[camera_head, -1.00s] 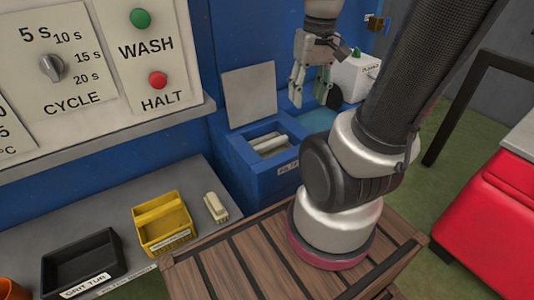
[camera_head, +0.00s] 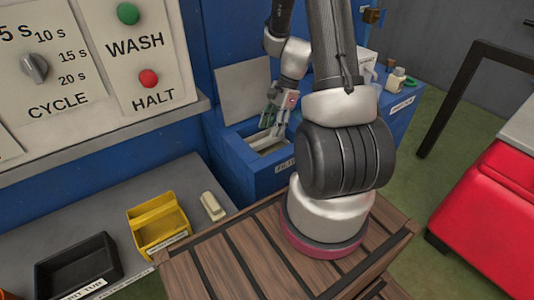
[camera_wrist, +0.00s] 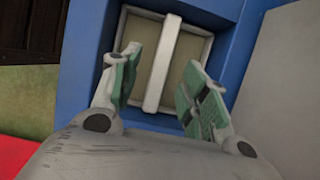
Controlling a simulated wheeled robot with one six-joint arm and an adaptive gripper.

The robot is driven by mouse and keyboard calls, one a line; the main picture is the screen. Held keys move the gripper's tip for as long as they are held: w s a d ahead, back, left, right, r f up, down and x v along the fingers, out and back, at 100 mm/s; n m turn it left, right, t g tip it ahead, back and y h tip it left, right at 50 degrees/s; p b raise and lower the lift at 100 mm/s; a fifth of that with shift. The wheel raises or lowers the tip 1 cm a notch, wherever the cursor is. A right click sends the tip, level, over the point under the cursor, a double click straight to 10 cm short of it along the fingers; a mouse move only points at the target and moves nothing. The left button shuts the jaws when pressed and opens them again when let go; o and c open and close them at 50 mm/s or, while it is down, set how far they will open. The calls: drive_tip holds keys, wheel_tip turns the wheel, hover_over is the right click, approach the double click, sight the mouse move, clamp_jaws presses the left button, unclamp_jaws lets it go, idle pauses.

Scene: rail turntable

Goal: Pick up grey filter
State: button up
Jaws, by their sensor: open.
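The grey filter looks like a grey-beige framed panel with a pale bar across its middle (camera_wrist: 161,62). It sits in an open blue box whose front label is partly hidden, and part of it shows in the head view (camera_head: 272,149). My gripper (camera_head: 273,118) is over the box, pointing down. In the wrist view my gripper (camera_wrist: 158,78) is open, with one green-padded finger on each side of the bar. Nothing is between the fingers except the bar below or between them. I cannot tell how far above it the fingertips are.
The blue box (camera_head: 236,165) has a raised grey lid (camera_head: 243,90) behind it. A yellow tub (camera_head: 158,225), a black tray (camera_head: 80,270) and a small cream block (camera_head: 212,206) are on the left shelf. A wash control panel (camera_head: 90,50) stands above. A red cabinet (camera_head: 490,205) is at right.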

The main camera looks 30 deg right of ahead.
sight(268, 138)
drive_tip(key=shift+w+d+x, duration=0.1)
drive_tip(key=shift+d+x, duration=0.05)
drive_tip(key=shift+x, duration=1.35)
drive_tip(key=shift+w+d+x, duration=0.1)
drive_tip(key=shift+d+x, duration=0.05)
drive_tip(key=shift+x, duration=1.35)
drive_tip(key=shift+f, duration=0.4)
clamp_jaws()
